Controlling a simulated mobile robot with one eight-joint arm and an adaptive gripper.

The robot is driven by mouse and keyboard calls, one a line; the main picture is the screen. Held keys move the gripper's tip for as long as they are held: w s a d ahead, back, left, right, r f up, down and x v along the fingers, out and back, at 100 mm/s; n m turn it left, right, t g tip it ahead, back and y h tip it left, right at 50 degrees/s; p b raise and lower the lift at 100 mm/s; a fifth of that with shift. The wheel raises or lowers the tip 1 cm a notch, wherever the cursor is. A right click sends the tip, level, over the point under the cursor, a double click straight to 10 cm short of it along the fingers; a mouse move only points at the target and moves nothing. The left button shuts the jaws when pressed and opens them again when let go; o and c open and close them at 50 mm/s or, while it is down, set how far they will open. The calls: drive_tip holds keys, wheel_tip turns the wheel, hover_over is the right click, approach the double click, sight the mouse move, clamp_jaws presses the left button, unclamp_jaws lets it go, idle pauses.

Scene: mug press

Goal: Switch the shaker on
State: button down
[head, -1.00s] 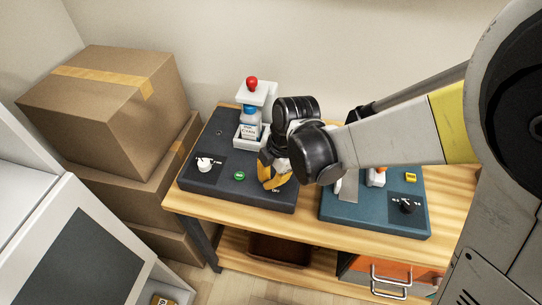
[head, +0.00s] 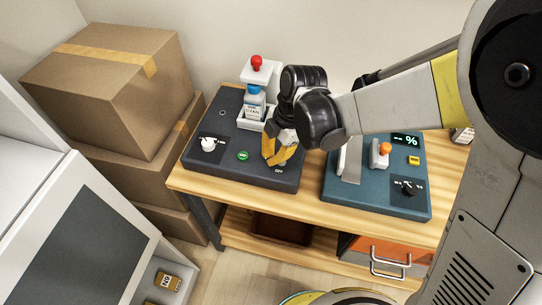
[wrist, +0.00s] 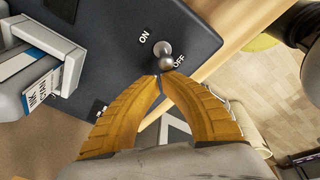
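The shaker is a dark grey box (head: 225,170) on the left of the wooden bench. A labelled bottle (head: 255,103) with a blue cap stands in its white holder (head: 246,122). In the wrist view, the shaker's toggle switch (wrist: 166,58) is a short metal lever between the ON and OFF marks, its ball end leaning towards OFF. My gripper (head: 277,162) is over the shaker's front right corner. In the wrist view, its yellow fingertips (wrist: 160,76) are together, just beside the lever's ball; I cannot tell whether they touch it. Nothing shows between them.
The shaker also has a white dial (head: 208,144) and a green button (head: 243,156). A teal device (head: 345,196) with a percent display stands to the right. Cardboard boxes (head: 110,90) are stacked left of the bench. An orange drawer (head: 385,252) is below.

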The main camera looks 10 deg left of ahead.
drive_tip(key=shift+w+d+r, duration=0.1)
drive_tip(key=shift+w+r, duration=0.05)
drive_tip(key=shift+w, duration=0.5)
drive_tip(key=shift+r, duration=0.1)
idle(0.3)
drive_tip(key=shift+r+p, duration=0.7)
drive_tip(key=shift+r, duration=0.05)
drive_tip(key=a, duration=0.1)
drive_tip(key=s+a+r, duration=0.1)
drive_tip(key=s+a+p, duration=0.1)
drive_tip(key=shift+s+r, duration=0.2)
drive_tip(key=shift+r, duration=0.1)
drive_tip(key=w+d+r+p, duration=0.2)
drive_tip(key=w+r+p, duration=0.1)
drive_tip(key=r, duration=0.4)
drive_tip(key=shift+w+d+r, duration=0.25)
drive_tip(key=shift+w+d, duration=0.05)
drive_tip(key=shift+w, duration=0.55)
